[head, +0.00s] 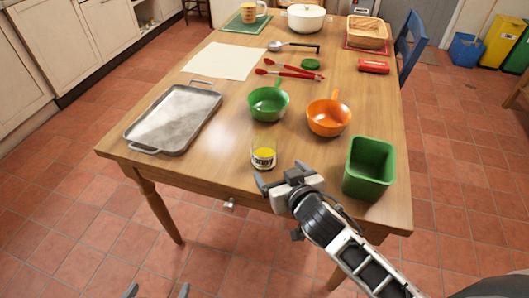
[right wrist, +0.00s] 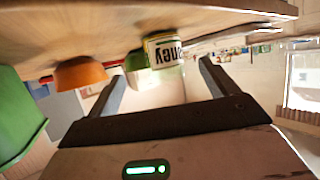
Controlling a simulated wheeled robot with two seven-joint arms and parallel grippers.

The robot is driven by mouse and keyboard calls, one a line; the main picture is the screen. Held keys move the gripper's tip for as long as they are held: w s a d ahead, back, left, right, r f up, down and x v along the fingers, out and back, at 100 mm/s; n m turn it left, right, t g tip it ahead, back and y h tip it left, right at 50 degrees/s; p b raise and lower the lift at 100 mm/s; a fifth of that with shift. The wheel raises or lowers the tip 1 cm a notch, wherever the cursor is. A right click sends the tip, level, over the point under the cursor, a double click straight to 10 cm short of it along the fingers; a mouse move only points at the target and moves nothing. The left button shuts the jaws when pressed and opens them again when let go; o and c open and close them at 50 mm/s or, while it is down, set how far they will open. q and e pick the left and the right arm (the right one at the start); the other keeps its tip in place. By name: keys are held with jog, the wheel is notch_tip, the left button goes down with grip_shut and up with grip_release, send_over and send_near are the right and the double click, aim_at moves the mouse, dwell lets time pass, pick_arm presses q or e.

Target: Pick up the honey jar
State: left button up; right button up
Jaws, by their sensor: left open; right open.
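The honey jar (head: 263,160) is a small jar with a yellow top and a white label with dark lettering. It stands upright near the front edge of the wooden table. My right gripper (head: 279,178) is open and empty, just in front of the jar on its near right side. In the right wrist view, which is upside down, the jar (right wrist: 165,50) lies ahead between the two spread fingers (right wrist: 160,82), apart from them. My left gripper (head: 157,291) shows only as two separated fingertips at the bottom edge, away from the table.
A green square bin (head: 369,170) stands close to the right of my right gripper. Behind the jar are a green pan (head: 268,103) and an orange pan (head: 328,117). A metal tray (head: 172,120) lies at the left.

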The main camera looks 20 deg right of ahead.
aim_at(269, 159)
jog(key=x, duration=0.3)
jog(key=shift+w+f, duration=0.15)
jog(key=shift+w, duration=0.1)
jog(key=shift+a+x, duration=0.2)
jog(key=shift+x, duration=2.5)
jog(key=c, duration=1.1)
jog(key=shift+r, duration=0.2)
jog(key=shift+c, duration=0.6)
jog(key=shift+r, duration=0.2)
